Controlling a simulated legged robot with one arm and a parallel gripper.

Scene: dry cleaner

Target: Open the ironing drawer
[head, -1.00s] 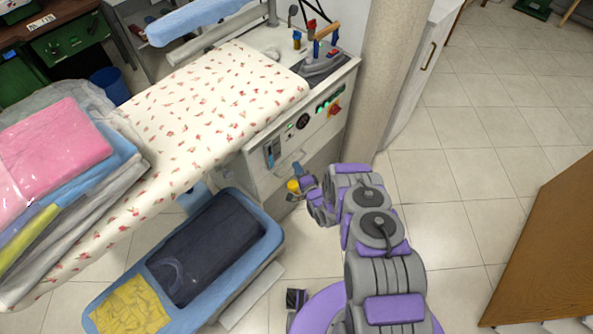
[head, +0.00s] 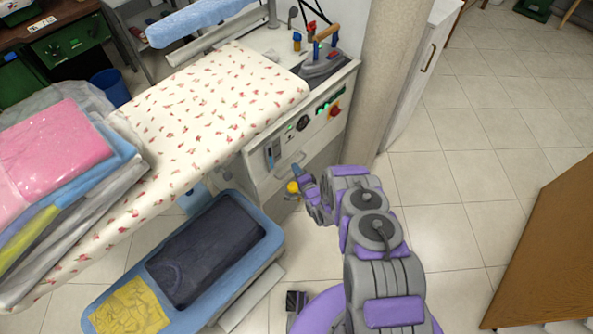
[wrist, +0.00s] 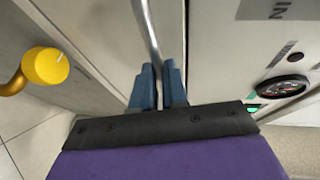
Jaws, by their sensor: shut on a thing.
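The ironing drawer (head: 268,183) is in the front of the white ironing station, below its control panel. Its front looks flush with the cabinet in the head view. Its curved metal handle (head: 290,161) shows in the head view, and the bar (wrist: 149,35) runs down the middle of the wrist view. My gripper (wrist: 160,78) is shut on this handle, with one blue finger on each side of the bar. In the head view my gripper (head: 297,172) is at the handle, partly hidden by my own arm.
The control panel gauge (wrist: 285,86) is right of my fingers. A yellow knob (wrist: 46,66) stands out at the left. An iron (head: 322,62) rests on top of the station. Open tiles (head: 440,190) lie right.

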